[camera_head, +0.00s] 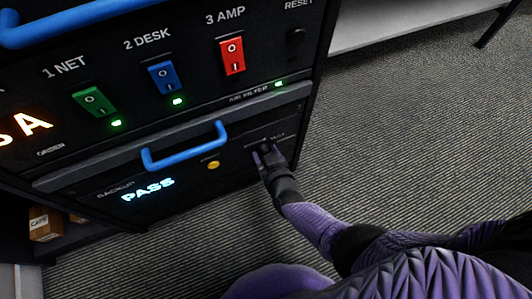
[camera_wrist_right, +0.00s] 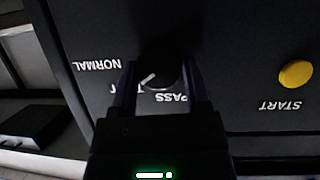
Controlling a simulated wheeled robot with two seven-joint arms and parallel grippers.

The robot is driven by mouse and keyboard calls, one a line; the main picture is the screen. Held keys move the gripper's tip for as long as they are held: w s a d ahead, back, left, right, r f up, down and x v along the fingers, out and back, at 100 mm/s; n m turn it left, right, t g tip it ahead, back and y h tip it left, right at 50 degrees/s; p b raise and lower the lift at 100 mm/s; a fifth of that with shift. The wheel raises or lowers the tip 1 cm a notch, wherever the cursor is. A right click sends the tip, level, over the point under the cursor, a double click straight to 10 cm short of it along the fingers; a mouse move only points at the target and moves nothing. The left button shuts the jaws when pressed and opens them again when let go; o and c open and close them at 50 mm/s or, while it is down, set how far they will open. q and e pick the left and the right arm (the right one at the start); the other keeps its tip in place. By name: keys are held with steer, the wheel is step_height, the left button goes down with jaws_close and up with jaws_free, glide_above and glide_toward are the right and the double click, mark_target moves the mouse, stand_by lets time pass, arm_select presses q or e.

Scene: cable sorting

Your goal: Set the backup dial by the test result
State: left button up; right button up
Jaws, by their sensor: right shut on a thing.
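The black backup dial (camera_wrist_right: 160,74) sits on the dark lower panel. In the right wrist view it shows between the fingers of my right gripper (camera_wrist_right: 158,85), which is shut on it. The dial's white mark slants to the lower left, near a partly hidden label beginning with T. The labels NORMAL and a part-covered one ending in PASS show upside down around it. In the head view my right gripper (camera_head: 267,158) is at the panel's right end and mostly hides the dial. The backup display (camera_head: 148,190) reads PASS in light blue. My left gripper is out of view.
A yellow START button (camera_head: 214,165) (camera_wrist_right: 296,74) is left of the dial in the head view. A blue handle (camera_head: 185,148) juts out above the display. Green (camera_head: 94,101), blue (camera_head: 163,77) and red (camera_head: 232,56) switches sit higher. Carpet right of the cabinet is clear.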

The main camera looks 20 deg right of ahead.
steer(key=shift+d+m+y, duration=0.15)
steer(key=shift+m+y, duration=0.65)
steer(key=shift+m, duration=0.35)
steer(key=shift+d+m+y, duration=0.1)
steer(key=shift+m+y, duration=0.7)
steer(key=shift+m, duration=0.35)
steer(key=o, duration=1)
